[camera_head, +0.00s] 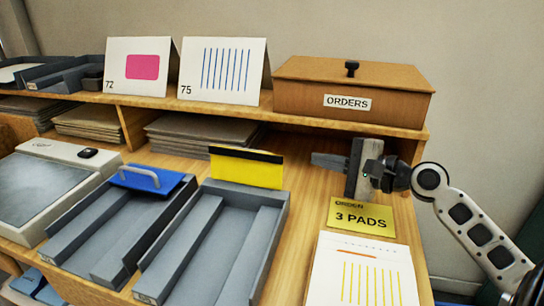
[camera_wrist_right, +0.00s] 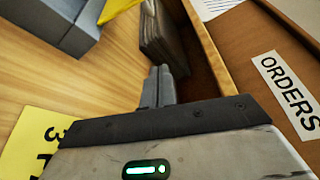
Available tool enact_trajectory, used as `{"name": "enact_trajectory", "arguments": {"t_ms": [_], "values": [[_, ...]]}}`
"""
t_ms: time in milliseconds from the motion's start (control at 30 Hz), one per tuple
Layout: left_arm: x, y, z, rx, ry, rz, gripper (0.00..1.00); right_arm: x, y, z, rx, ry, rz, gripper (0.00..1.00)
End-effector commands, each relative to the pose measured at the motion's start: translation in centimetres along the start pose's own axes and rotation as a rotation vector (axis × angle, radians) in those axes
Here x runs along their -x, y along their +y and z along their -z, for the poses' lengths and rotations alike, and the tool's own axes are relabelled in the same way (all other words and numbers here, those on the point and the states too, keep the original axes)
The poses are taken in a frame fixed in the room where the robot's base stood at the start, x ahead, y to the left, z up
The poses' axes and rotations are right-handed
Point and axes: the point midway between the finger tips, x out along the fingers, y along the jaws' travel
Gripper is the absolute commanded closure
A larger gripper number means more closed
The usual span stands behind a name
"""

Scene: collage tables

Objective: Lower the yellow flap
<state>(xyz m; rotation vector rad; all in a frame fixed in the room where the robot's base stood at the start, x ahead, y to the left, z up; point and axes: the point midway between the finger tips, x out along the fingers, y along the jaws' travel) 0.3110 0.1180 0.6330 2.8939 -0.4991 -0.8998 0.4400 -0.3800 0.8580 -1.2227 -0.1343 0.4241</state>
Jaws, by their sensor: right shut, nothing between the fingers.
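The yellow flap (camera_head: 246,168) has a black top edge and stands raised at the back end of a grey tray (camera_head: 281,222) in the head view. A yellow corner of it shows at the top of the right wrist view (camera_wrist_right: 117,8). My right gripper (camera_head: 318,160) is shut and empty, to the right of the flap and apart from it, above the wooden table. Its closed fingers also show in the right wrist view (camera_wrist_right: 158,88), pointing toward the grey stack under the shelf. My left gripper is in neither view.
A blue flap with a handle (camera_head: 147,180) is on the neighbouring tray. An ORDERS box (camera_head: 390,92) and two cards, 72 (camera_head: 115,72) and 75 (camera_head: 195,75), stand on the shelf. A yellow 3 PADS card (camera_head: 360,218) and a striped sheet (camera_head: 330,285) are below my right gripper.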

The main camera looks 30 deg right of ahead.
Motion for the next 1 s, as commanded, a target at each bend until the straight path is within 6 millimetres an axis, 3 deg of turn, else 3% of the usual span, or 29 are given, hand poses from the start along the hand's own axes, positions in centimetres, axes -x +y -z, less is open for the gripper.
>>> {"name": "enact_trajectory", "arguments": {"t_ms": [300,567,800,1000], "values": [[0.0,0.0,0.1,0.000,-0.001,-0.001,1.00,-5.6,-0.3,0.0,0.004,0.000,0.003,1.00],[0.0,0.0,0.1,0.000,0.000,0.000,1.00,-9.3,-0.2,-0.1,0.005,0.000,0.003,1.00],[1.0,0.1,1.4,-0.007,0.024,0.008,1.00,-8.4,-0.1,-2.8,0.003,-0.001,-0.002,1.00],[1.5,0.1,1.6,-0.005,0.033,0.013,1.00,-8.0,-0.1,-3.8,0.003,0.001,-0.002,1.00]]}}
